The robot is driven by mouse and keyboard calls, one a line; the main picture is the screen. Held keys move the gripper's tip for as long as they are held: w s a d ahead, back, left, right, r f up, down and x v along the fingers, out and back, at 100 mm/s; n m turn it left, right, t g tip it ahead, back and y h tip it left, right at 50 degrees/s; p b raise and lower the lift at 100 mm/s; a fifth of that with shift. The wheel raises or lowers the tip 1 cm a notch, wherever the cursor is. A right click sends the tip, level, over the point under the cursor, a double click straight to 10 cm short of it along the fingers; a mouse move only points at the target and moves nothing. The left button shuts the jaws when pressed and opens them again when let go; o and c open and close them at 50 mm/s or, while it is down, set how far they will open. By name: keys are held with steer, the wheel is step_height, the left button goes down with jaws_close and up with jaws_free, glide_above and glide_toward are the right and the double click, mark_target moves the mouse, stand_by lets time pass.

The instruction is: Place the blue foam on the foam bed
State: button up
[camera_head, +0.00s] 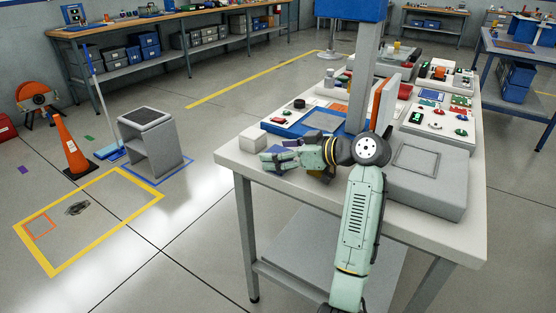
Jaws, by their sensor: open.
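My gripper (268,158) is low over the near left part of the grey table (225,157), its fingers pointing left and apart. A small blue-purple piece (291,142), possibly the blue foam, shows just behind the gripper. I cannot tell whether they touch. A thick grey block (428,192) with a square outline on its top lies right of my arm. It may be the foam bed, but I cannot tell for sure. A blue tray (286,126) with a grey middle lies behind the gripper. My arm hides part of the tabletop.
A light grey block (250,139) stands left of the gripper. A grey post (360,75) rises from the table behind my arm. A white board (413,121) with small coloured parts lies at the right. The table's front left corner is clear.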

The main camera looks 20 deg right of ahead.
steer(key=shift+w+a+f, duration=0.15)
steer(key=shift+w, duration=0.05)
steer(key=shift+c, duration=0.4)
steer(key=c, duration=1.2)
steer(key=shift+c, duration=0.2)
